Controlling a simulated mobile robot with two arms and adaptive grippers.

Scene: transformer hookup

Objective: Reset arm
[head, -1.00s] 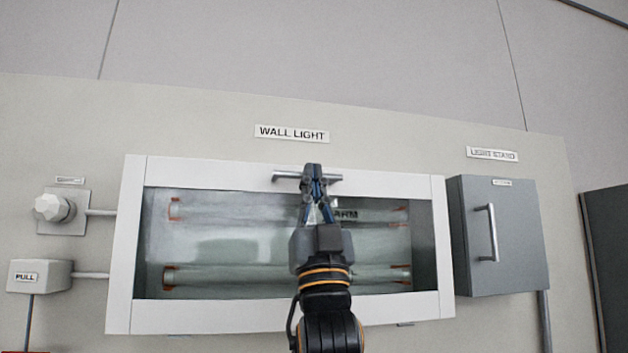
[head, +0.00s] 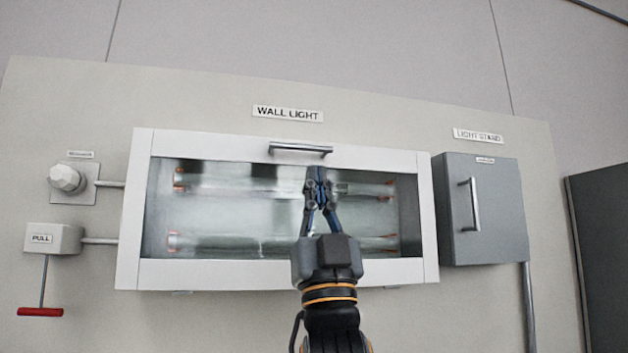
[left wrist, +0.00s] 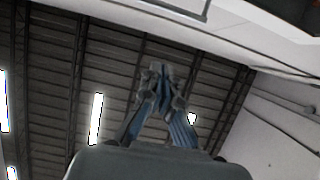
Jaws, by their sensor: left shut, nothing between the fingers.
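My left gripper (head: 317,172) is in front of the wall light box, just below its top handle (head: 300,149). It is shut and empty, with its fingertips together and pointing up. In the left wrist view my left gripper (left wrist: 160,72) also shows shut, against a dark ceiling. The wall light box (head: 140,205) has a white frame and a clear front with two horizontal tubes behind it. The gripper and my arm hide part of its front and lower frame. My right gripper is not in view.
A grey light stand box (head: 490,215) with a vertical handle is on the right. On the left are a white knob (head: 66,178) and a pull switch box (head: 50,238) with a hanging red handle (head: 40,312). A dark panel (head: 605,250) stands at the far right.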

